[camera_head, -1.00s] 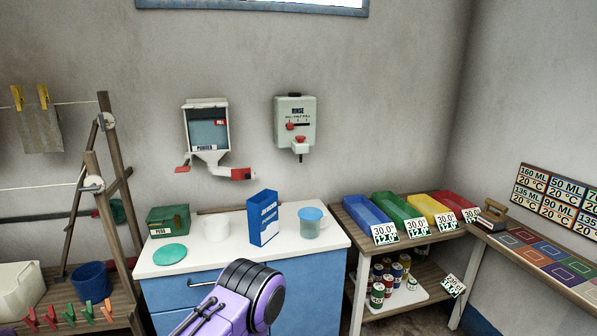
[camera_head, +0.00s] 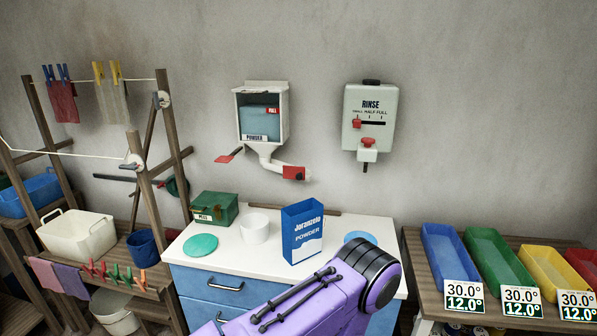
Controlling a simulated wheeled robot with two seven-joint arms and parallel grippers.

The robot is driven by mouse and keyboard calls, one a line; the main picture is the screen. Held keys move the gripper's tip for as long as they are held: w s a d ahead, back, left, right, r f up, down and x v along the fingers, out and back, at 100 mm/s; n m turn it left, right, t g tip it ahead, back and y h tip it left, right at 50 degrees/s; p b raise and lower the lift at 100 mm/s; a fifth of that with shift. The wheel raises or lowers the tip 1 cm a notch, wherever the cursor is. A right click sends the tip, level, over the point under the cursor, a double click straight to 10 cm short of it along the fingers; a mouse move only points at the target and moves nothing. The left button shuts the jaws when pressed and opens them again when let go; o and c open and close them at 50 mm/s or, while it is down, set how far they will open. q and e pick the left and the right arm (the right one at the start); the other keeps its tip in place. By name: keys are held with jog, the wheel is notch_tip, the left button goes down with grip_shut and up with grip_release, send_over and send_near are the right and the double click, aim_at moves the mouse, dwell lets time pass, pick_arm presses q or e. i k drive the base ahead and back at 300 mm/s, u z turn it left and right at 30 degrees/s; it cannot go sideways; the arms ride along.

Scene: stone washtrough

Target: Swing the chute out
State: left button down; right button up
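The powder dispenser (camera_head: 263,115) is a white wall box with a window and a label reading POWDER. Below it, a white chute (camera_head: 268,160) bends to the right along the wall and ends in a red tip (camera_head: 293,173). A red lever (camera_head: 229,156) sticks out at the dispenser's lower left. A purple link of my arm with black rings rises from the bottom, in front of the counter and well below the chute. Neither gripper is in view, and nothing of mine touches the chute.
Below stands a white counter (camera_head: 190,257) with a green box (camera_head: 214,208), white tub (camera_head: 255,228), blue powder box (camera_head: 302,232) and green disc (camera_head: 201,245). A rinse dispenser (camera_head: 369,118) hangs to the right. Coloured trays stand at right, a drying rack at left. The wall around the chute is clear.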

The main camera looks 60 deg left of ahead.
aim_at(289, 170)
jog(key=u, duration=0.6)
jog(key=i, duration=0.75)
jog(key=u, duration=0.85)
